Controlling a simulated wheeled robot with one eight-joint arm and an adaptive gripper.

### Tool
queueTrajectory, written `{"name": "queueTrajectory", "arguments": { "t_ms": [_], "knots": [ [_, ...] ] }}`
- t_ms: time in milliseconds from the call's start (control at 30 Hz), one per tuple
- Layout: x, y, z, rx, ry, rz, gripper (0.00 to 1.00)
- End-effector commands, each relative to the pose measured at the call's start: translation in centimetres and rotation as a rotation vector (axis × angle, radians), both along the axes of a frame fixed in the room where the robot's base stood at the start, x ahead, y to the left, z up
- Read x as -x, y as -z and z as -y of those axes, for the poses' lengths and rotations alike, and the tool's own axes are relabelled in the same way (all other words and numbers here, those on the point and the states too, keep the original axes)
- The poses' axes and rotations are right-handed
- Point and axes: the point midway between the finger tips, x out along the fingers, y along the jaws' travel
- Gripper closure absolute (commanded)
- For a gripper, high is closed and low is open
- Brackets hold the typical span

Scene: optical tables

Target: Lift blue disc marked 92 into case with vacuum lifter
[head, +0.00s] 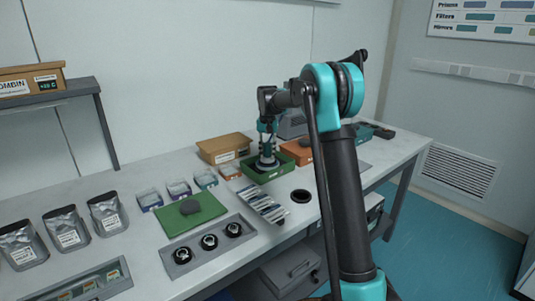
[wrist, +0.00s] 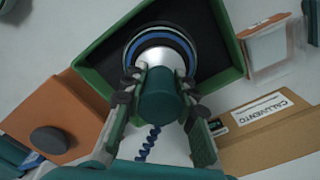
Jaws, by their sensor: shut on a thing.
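My gripper (wrist: 159,92) is shut on the teal handle of the vacuum lifter (wrist: 160,95), one finger on each side. The lifter's silver cup points down over the open green case (wrist: 240,50) with a dark inside. A blue rim of a disc (wrist: 133,46) shows around the cup, with a dark ring outside it. I cannot tell whether the disc touches the case floor, and no number is legible. In the head view my gripper (head: 267,140) is above the green case (head: 262,178), with the lifter (head: 267,160) low in it.
An orange case (wrist: 80,115) with a dark disc (wrist: 50,140) and a cardboard box (wrist: 270,135) flank the green case. A black ring (head: 301,196) lies on the table.

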Motion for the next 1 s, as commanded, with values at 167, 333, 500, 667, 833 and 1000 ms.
{"name": "queueTrajectory", "arguments": {
  "t_ms": [167,333,500,667,833,1000],
  "knots": [
    [0.0,0.1,0.0,0.0,0.0,0.0,1.0],
    [0.0,0.25,0.0,0.0,0.0,0.0,1.0],
    [-0.01,0.4,0.0,0.0,0.0,0.0,1.0],
    [-0.01,0.55,0.0,0.0,0.0,0.0,1.0],
    [-0.01,0.7,0.0,0.0,0.0,0.0,1.0],
    [0.0,0.76,0.0,0.0,0.0,0.0,0.61]
  ]
}}
